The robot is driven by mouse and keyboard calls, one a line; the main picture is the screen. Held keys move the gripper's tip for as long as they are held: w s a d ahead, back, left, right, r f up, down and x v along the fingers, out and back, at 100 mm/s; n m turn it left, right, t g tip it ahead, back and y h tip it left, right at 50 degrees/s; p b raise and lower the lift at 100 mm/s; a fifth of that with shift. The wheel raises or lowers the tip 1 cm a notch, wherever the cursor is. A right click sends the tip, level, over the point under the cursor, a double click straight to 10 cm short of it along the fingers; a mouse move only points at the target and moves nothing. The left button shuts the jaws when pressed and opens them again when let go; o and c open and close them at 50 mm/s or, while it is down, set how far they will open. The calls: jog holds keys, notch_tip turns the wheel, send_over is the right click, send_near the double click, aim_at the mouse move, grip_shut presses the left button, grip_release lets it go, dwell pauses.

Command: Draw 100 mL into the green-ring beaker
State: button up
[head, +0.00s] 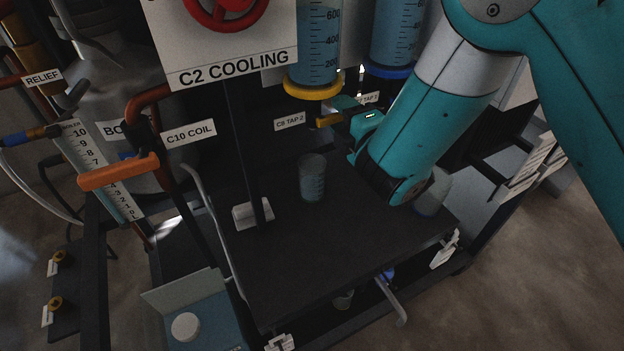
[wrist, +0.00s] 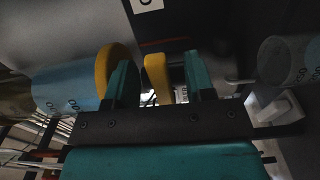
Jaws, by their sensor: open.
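A graduated cylinder with a yellow ring (head: 313,84) hangs above the bench and holds blue liquid; it shows in the wrist view (wrist: 66,86). A small yellow tap handle (head: 328,122) sits below it, by the label "C8 TAP 2" (head: 289,121). My gripper (head: 346,112) is open at this handle. In the wrist view, the yellow handle (wrist: 157,78) lies between the two teal fingers (wrist: 160,70), with gaps visible. A clear graduated beaker (head: 312,178) stands upright on the bench, also in the wrist view (wrist: 288,60). I cannot make out a green ring on it.
A second cylinder with a blue ring (head: 390,71) hangs to the right. Another vessel (head: 434,194) stands partly hidden behind my arm. A post on a white base (head: 252,214) stands left of the beaker. The dark bench's front (head: 310,260) is clear.

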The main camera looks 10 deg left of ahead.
jog(key=shift+f, duration=0.1)
jog(key=b+v, duration=0.7)
jog(key=b, duration=0.1)
jog(key=shift+b, duration=0.3)
jog(key=shift+d, duration=0.1)
